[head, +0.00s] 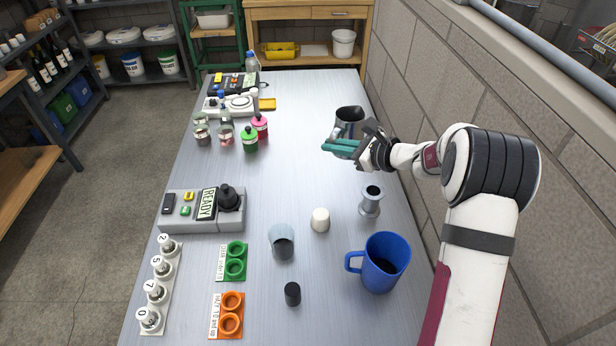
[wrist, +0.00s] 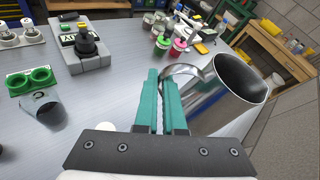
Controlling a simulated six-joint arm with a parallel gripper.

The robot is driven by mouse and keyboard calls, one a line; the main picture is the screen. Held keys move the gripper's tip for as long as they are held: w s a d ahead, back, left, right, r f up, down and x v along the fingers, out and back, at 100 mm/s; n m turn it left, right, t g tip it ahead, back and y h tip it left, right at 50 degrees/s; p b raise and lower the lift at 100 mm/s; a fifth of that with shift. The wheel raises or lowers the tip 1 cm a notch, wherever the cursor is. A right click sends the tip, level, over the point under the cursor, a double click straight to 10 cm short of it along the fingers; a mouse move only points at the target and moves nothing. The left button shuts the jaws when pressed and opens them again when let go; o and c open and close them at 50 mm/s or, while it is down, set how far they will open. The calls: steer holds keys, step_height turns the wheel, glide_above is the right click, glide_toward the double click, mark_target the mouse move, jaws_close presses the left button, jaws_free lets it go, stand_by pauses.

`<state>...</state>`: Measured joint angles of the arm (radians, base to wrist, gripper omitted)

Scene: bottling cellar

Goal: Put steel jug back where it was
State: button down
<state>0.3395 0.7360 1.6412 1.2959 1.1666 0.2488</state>
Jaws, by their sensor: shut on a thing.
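The steel jug (head: 350,117) is a shiny open cylinder with a dark inside, at the right side of the bench in the head view. My gripper (head: 345,148) is beside it with its teal fingers shut. In the wrist view the jug (wrist: 225,95) tilts to the right, and its handle loop meets the teal fingertips (wrist: 162,85). The fingers are shut on the jug's handle. I cannot tell whether the jug's base touches the bench.
Pink and green bottles (head: 249,138) stand left of the jug. A READY device (head: 200,211) is at left. The stone wall (head: 410,100) borders the right.

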steer(key=shift+w+d+r+m+t, duration=0.1)
steer(key=shift+w+d+m+t, duration=0.05)
steer(key=shift+w, duration=0.3)
steer(key=shift+w+d+r+m+t, duration=0.1)
steer(key=shift+w+d+m+t, duration=0.05)
steer(key=shift+w, duration=0.3)
steer(key=shift+w+d+f+h, duration=0.15)
steer(key=shift+w+h, duration=0.15)
step_height(320, 180, down, 4)
steer(key=shift+f, duration=0.15)
steer(key=shift+w+a+f, duration=0.7)
steer(key=shift+a+f, duration=1.1)
steer(key=shift+f, duration=0.1)
steer(key=shift+w+a+f, duration=0.7)
steer(key=shift+a+f, duration=1.15)
steer(key=shift+w+a+f, duration=0.7)
steer(key=shift+a+f, duration=1.1)
steer(key=shift+f, duration=0.1)
